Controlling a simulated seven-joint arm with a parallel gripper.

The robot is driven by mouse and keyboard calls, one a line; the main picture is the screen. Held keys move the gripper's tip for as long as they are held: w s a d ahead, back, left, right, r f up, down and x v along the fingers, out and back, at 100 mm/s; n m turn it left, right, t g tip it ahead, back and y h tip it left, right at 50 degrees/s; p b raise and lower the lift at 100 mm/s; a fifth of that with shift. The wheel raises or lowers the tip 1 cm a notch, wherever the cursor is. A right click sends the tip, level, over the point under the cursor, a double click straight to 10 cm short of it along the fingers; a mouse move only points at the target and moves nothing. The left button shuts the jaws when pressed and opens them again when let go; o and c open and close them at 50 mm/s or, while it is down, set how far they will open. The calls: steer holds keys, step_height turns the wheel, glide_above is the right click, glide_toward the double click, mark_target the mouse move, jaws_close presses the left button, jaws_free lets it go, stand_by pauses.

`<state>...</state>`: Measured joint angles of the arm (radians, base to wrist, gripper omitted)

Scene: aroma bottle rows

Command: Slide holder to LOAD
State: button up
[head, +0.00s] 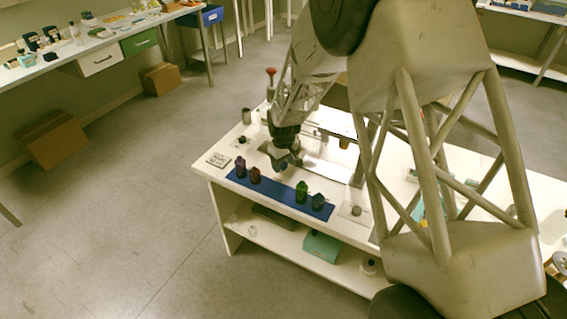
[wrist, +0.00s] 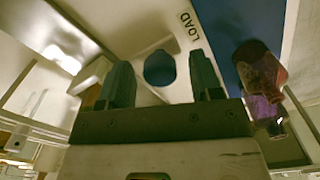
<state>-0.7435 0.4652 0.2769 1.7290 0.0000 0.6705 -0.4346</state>
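In the wrist view the word LOAD (wrist: 188,25) is printed on a white surface ahead of the fingers. A dark blue round spot (wrist: 160,69), either a hole or a disc, shows on that surface between the fingertips. My gripper (wrist: 158,62) has its two dark green fingers well apart, with nothing visibly clamped. A pale, rounded block (wrist: 91,76) lies close beside the left finger; I cannot tell if they touch or if it is the holder. In the head view my gripper (head: 287,163) is low over the white table, behind the blue mat.
The blue mat (head: 279,197) bears a purple bottle (head: 240,167), a dark red bottle (head: 254,175), a green bottle (head: 301,192) and a dark blue-grey bottle (head: 318,201). A reddish-purple bottle (wrist: 261,75) stands right of the fingers in the wrist view. A small tray (head: 219,160) lies at the table's left.

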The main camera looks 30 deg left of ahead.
steer(key=shift+r, duration=3.9)
steer(key=shift+d+r, duration=0.3)
steer(key=s+d+r+m, duration=0.2)
steer(key=d+r, duration=0.5)
steer(key=d, duration=0.4)
steer(key=s+d+r+m+t, duration=0.1)
steer(key=s+d+r+m, duration=0.1)
steer(key=d+r, duration=0.75)
steer(key=s+d+r+m, duration=0.3)
steer(key=d+r, duration=0.2)
steer(key=d, duration=0.9)
steer(key=s+d+r+m+t, duration=0.1)
steer(key=s+d+r+m, duration=0.2)
steer(key=s+d, duration=1.9)
steer(key=s+m, duration=0.3)
steer(key=shift+s+d+r+m+t, duration=0.2)
steer(key=shift+s+m+t, duration=0.1)
steer(key=shift+m, duration=0.1)
